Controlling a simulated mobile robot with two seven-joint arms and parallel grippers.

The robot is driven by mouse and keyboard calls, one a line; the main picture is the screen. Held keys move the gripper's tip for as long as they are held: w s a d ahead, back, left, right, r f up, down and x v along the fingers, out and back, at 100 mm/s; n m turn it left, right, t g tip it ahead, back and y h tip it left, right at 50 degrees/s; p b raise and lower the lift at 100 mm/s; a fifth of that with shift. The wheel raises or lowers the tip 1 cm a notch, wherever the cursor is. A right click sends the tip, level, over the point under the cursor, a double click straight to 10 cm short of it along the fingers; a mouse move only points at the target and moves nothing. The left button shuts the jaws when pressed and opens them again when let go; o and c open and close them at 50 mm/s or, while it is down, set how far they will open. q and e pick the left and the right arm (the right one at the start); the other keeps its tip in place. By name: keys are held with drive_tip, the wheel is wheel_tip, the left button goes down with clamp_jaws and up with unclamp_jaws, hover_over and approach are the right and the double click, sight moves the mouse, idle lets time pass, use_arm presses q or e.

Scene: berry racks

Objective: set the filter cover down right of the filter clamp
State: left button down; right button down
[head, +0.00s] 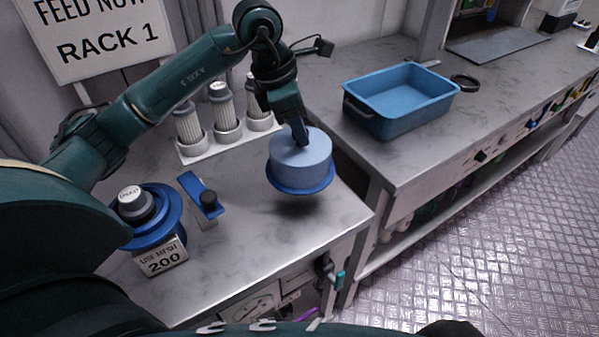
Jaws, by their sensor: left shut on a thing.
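The filter cover (301,160) is a light blue round cap with a darker blue rim. My left gripper (301,138) is shut on its top and holds it about level. A shadow on the bench below shows the cover is a little above the surface. The filter clamp (199,194), a blue piece with a black knob, lies on the bench to the left of the cover, with bare bench between them. My right gripper is not in view.
A blue round housing (171,218) with a grey cap and a "USE MESH 200" sign (163,257) stands left of the clamp. A white rack (206,151) with several filter cartridges stands behind. A blue tray (396,122) is on the right bench, past a gap.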

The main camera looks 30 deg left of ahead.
sight(294, 147)
use_arm(q)
wheel_tip(294, 147, down, 7)
drive_tip(key=shift+f, duration=0.2)
idle(0.3)
drive_tip(key=shift+f, duration=0.2)
drive_tip(key=c, duration=1.1)
unclamp_jaws()
drive_tip(key=shift+r, duration=0.25)
drive_tip(key=v, duration=1.2)
drive_tip(key=shift+f, duration=0.15)
